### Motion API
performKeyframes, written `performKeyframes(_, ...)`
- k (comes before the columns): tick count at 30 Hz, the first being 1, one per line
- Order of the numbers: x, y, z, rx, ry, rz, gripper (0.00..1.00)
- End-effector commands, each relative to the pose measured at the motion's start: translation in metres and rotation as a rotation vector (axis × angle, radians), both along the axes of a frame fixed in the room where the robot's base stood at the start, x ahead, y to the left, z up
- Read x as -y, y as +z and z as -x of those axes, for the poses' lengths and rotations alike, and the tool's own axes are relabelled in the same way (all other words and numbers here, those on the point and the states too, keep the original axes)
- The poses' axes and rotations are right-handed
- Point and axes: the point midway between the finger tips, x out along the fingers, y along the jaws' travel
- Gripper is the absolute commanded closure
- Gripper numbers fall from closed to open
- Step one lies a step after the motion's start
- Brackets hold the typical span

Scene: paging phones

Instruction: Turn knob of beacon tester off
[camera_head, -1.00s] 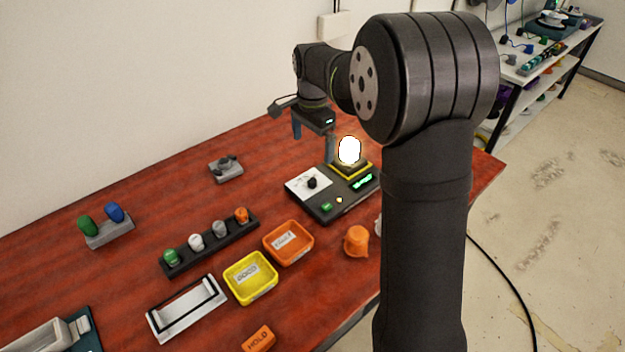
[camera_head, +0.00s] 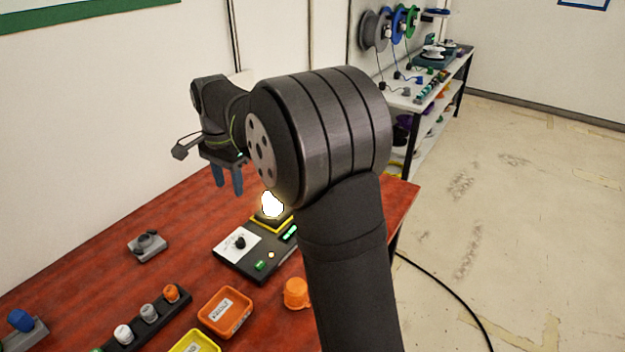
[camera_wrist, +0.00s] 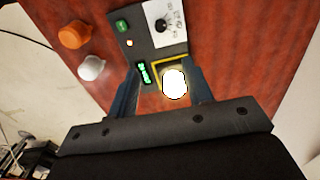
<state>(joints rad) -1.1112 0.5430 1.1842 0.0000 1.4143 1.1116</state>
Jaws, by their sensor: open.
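The beacon tester (camera_head: 262,266) is a dark box on the red table, with a white dial plate, a green button and a lit green display. Its black knob (camera_head: 240,242) sits on the white plate; in the wrist view the knob (camera_wrist: 161,25) is at the top, beyond my fingertips. A brightly glowing beacon (camera_head: 272,206) stands in the tester's yellow-framed socket. It also shows in the wrist view (camera_wrist: 174,83), between my fingers in the picture. My gripper (camera_head: 229,192) is open and empty, above and behind the tester, apart from the knob.
A dark rack (camera_head: 130,338) holds several colored caps. A grey block (camera_head: 147,246) lies to the left. Bare table lies between that block and the tester.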

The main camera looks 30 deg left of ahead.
Motion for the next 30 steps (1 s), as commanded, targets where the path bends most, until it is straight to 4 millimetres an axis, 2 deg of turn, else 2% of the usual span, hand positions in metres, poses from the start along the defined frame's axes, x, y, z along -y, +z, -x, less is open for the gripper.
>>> performKeyframes(4,0.0,-0.001,0.0,0.0,0.043,0.0,0.54)
performKeyframes(7,0.0,-0.003,0.0,0.0,0.156,0.0,0.54)
performKeyframes(15,-0.001,-0.012,0.0,-0.001,0.668,0.001,0.54)
performKeyframes(21,-0.001,-0.017,0.0,0.0,0.951,0.0,0.54)
performKeyframes(26,-0.001,-0.019,0.0,-0.001,1.041,0.0,0.54)
performKeyframes(30,-0.001,-0.03,0.0,-0.003,1.051,0.002,0.54)
